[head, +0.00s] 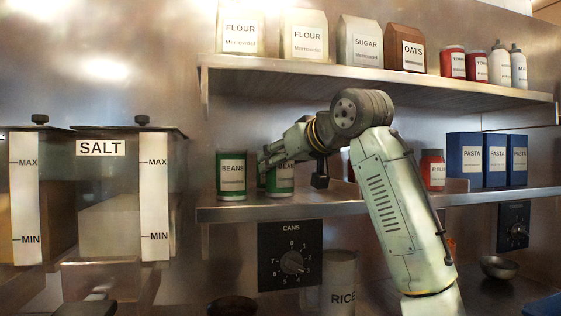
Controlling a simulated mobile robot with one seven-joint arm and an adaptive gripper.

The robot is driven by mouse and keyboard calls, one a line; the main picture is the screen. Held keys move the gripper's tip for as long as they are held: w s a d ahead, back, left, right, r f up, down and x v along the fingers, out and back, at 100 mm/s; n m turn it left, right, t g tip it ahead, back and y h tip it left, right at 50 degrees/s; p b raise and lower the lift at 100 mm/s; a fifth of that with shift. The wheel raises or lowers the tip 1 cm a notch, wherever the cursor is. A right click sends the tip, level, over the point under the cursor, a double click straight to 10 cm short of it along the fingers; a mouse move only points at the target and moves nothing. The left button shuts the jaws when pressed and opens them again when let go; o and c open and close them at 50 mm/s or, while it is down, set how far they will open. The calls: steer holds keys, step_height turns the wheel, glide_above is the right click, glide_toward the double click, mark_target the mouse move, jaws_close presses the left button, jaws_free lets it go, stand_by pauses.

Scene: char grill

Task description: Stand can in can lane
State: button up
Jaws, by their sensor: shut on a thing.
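A green can labelled BEANS (231,177) stands upright at the left end of the lower steel shelf (300,210). A second green beans can (285,182) is just to its right, upright, with its top and left side partly hidden by my gripper. My gripper (268,166) reaches in from the right and is shut on this second can. The can's base is at about shelf level; whether it rests on the shelf I cannot tell. The two cans are apart by a narrow gap. A black dial marked CANS (291,262) is on the wall below this shelf section.
An upper shelf (370,80) with flour, sugar and oats bags hangs above my arm. A red jar (432,170) and blue pasta boxes (470,160) stand right on the lower shelf. Salt bins (110,200) are left. A rice container (339,280) stands below.

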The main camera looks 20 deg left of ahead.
steer(key=shift+s, duration=0.15)
steer(key=shift+f, duration=0.1)
steer(key=o, duration=1.4)
steer(key=b+v, duration=0.1)
steer(key=v, duration=1.1)
steer(key=shift+b, duration=0.4)
